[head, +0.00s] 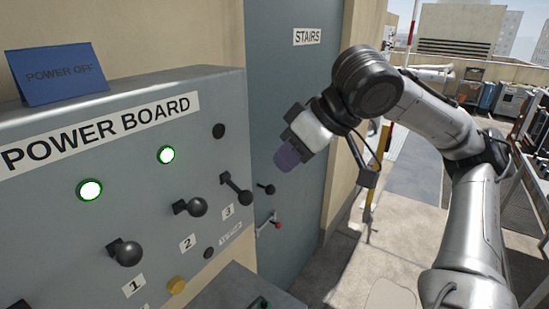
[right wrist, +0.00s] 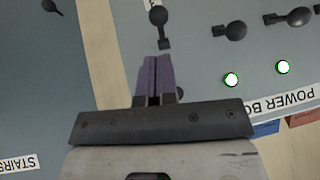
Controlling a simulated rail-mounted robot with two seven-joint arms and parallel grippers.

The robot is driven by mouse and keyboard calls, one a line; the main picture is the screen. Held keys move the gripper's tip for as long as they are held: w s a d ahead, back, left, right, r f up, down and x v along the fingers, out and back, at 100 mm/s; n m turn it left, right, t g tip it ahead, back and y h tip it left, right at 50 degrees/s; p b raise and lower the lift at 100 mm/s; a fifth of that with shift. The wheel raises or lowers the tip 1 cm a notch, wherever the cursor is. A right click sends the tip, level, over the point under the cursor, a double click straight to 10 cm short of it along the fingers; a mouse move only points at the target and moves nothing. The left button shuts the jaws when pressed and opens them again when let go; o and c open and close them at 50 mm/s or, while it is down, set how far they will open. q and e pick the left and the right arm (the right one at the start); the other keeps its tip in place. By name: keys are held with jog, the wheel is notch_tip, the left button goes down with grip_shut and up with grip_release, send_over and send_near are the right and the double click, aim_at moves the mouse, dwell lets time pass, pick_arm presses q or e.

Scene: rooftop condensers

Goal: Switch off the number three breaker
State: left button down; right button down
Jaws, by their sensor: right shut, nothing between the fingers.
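The number three breaker lever (head: 236,188) is on the power board (head: 110,112), its black knob hanging down and right of its pivot. It also shows in the right wrist view (right wrist: 158,28), just beyond my fingertips. The lamp above it (head: 219,131) is dark. Levers two (head: 197,207) and one (head: 128,253) stick outward, and the lamps above them (head: 166,155) (head: 89,189) glow green. My right gripper (head: 287,157), with purple fingers, is shut and empty, apart from the lever, up and right of it in the head view. My left gripper is out of view.
A blue POWER OFF sign (head: 58,75) stands on top of the board. A yellow button (head: 177,284) sits low on the board. Open paved roof lies to the right.

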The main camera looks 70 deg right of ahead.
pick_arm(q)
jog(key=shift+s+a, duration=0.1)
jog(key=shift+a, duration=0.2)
pick_arm(e)
jog(key=s+r, duration=0.4)
jog(key=s, duration=0.2)
jog(key=shift+a, duration=0.3)
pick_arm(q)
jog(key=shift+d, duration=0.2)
